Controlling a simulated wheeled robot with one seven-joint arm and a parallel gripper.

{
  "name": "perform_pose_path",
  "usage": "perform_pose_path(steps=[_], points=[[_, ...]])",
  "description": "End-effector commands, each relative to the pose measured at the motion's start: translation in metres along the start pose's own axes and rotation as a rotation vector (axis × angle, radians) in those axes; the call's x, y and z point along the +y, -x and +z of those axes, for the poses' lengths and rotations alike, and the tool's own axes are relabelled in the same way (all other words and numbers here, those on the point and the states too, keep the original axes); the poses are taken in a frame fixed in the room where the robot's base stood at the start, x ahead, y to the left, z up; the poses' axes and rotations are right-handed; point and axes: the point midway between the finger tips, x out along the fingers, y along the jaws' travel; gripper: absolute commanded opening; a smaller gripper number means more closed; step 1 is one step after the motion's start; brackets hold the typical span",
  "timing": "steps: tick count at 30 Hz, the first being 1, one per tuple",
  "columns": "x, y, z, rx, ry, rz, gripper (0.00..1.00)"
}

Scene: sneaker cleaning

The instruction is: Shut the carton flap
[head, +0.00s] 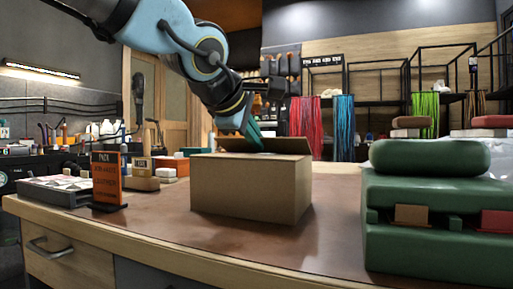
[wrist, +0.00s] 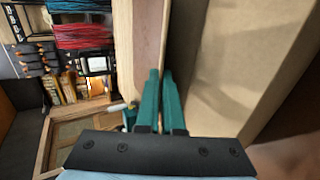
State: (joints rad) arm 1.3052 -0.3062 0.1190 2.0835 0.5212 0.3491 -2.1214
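The brown carton (head: 245,188) stands on the workbench in the head view. Its flap (head: 285,145) stands raised at the far side of the opening, tilted. My gripper (head: 257,143) reaches down from above at the carton's far side, by the flap. In the wrist view the teal fingers of my gripper (wrist: 161,74) lie close together with only a thin gap, and nothing is clearly held. The carton (wrist: 225,65) fills the right of that view, and the fingertips are at the edge of the flap (wrist: 183,40). I cannot tell whether they touch it.
The workbench (head: 165,225) is clear around the carton. A green case (head: 430,225) stands at front right. Coloured laces (head: 305,120) hang behind the bench.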

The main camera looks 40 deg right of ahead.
Motion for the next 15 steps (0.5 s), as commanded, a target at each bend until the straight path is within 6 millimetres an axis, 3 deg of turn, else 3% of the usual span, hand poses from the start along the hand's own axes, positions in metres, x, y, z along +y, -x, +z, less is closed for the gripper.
perform_pose_path(steps=[12, 15], points=[[0.0004, 0.0001, 0.0001, 0.0, 0.0, 0.004, 0.0], [0.0004, 0.0001, 0.0001, 0.0, 0.0, 0.004, 0.13]])
